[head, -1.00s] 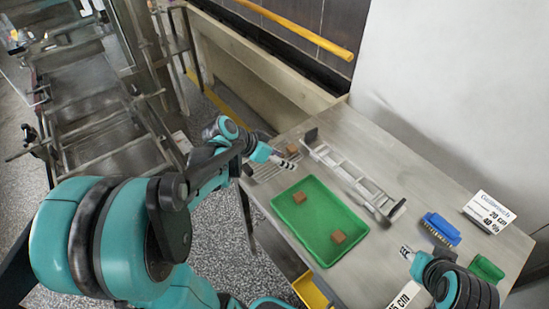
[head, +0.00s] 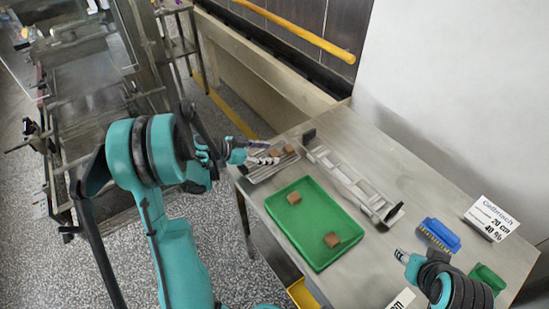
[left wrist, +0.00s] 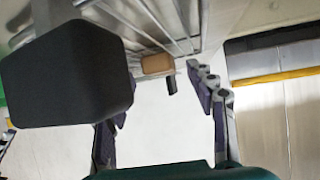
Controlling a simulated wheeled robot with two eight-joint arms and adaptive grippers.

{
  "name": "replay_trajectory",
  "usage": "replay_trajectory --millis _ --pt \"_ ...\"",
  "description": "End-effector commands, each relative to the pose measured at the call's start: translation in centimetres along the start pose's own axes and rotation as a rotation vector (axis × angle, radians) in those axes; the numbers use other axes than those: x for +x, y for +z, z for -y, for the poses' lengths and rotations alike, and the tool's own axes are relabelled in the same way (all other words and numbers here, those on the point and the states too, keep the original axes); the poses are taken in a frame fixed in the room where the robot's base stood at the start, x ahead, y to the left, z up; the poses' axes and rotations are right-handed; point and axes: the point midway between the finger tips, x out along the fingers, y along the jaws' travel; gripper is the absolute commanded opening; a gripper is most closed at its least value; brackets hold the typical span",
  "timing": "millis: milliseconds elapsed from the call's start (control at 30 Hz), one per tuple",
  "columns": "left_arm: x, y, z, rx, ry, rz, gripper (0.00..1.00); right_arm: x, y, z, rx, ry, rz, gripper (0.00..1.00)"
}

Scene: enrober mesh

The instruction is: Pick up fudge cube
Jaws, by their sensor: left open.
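Two brown fudge cubes (head: 289,149) and (head: 276,154) sit on the wire mesh rack (head: 262,174) at the table's far left corner. Two more cubes lie in the green tray (head: 316,189), one at its left (head: 294,198) and one near its front (head: 332,240). My left gripper (head: 263,151) is open and empty, just left of the rack cubes. In the left wrist view one brown cube (left wrist: 157,64) shows ahead, between the spread fingers but beyond their tips. My right gripper (head: 402,256) is over the table's right part; its jaws are too small to read.
A metal rail frame (head: 350,182) with dark end blocks lies behind the tray. A blue brush (head: 440,234), a label sign (head: 491,217) and a green object (head: 487,279) stand at the right. A large dark block (left wrist: 65,75) fills the left wrist view's upper left.

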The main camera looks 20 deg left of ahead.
Motion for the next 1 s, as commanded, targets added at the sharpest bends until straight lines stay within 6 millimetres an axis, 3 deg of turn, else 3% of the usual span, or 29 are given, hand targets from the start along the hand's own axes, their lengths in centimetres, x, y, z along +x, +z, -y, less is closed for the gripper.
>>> replay_trajectory --millis 133,367,533,1000 --pt "2.2 0.2 0.0 0.0 0.002 0.0 0.56 0.8 0.6 0.0 0.0 0.0 0.0 0.4" --pt "2.4 0.0 0.0 -0.001 -0.001 0.001 0.56 0.7 0.5 0.0 0.0 0.0 0.0 0.4" --pt "2.3 0.0 0.0 -0.001 0.0 0.001 0.13 0.7 0.5 0.0 0.0 0.0 0.0 0.4" --pt "2.0 -0.6 0.0 -0.001 0.0 0.001 0.12 0.4 0.3 0.0 0.0 0.0 0.0 0.4"
